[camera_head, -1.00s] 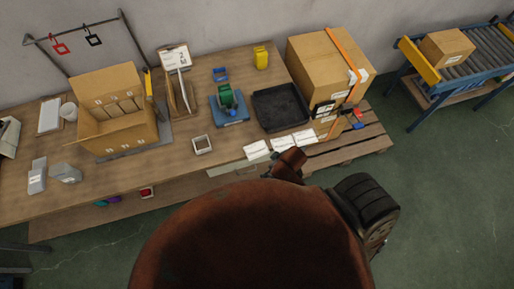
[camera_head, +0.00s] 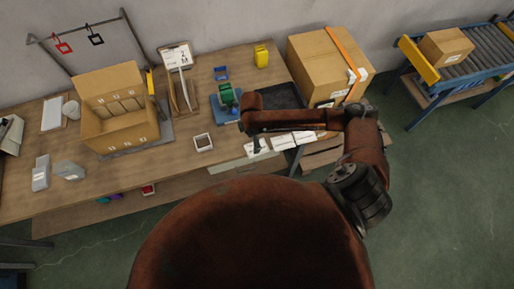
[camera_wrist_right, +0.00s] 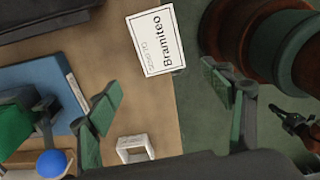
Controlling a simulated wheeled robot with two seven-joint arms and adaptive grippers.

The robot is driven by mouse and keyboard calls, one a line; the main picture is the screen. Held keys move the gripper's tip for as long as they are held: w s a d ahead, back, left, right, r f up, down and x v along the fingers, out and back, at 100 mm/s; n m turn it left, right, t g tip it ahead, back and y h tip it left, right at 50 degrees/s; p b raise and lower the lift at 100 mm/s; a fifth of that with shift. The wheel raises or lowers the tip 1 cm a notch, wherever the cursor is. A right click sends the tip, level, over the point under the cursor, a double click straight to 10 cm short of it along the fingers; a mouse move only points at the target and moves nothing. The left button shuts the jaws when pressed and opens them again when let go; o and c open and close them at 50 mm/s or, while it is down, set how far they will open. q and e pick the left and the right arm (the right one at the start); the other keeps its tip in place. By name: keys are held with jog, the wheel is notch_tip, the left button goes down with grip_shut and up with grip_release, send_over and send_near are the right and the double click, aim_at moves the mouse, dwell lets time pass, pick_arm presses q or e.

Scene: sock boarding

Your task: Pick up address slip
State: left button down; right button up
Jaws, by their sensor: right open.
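Several white address slips lie in a row along the table's front edge in the head view: a left one (camera_head: 264,149), a middle one (camera_head: 283,142) and a right one partly behind my arm. My right gripper (camera_head: 257,145) is over the left slip. In the wrist view a slip reading "SEND TO Bramiteo" (camera_wrist_right: 152,42) lies at the table edge, beyond the fingertips of the open, empty right gripper (camera_wrist_right: 165,97). The slip is apart from both fingers in the picture; the height gap cannot be told. My left gripper is not in view.
A green device on a blue base (camera_head: 222,116) and a black tray (camera_head: 288,95), partly hidden by my arm, are behind. A large carton (camera_head: 318,65) stands right; an open box (camera_head: 120,130) stands left.

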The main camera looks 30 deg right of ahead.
jog(key=shift+w+d+f, duration=0.15)
jog(key=shift+d+f, duration=0.25)
jog(key=shift+d, duration=0.05)
jog(key=shift+s+f+p, duration=0.2)
jog(key=shift+f, duration=1.5)
jog(key=shift+s+f+p, duration=0.15)
jog(key=shift+f+p, duration=0.05)
jog(key=shift+f, duration=1.5)
jog(key=shift+f, duration=0.25)
jog(key=shift+c, duration=0.4)
jog(key=c, duration=0.8)
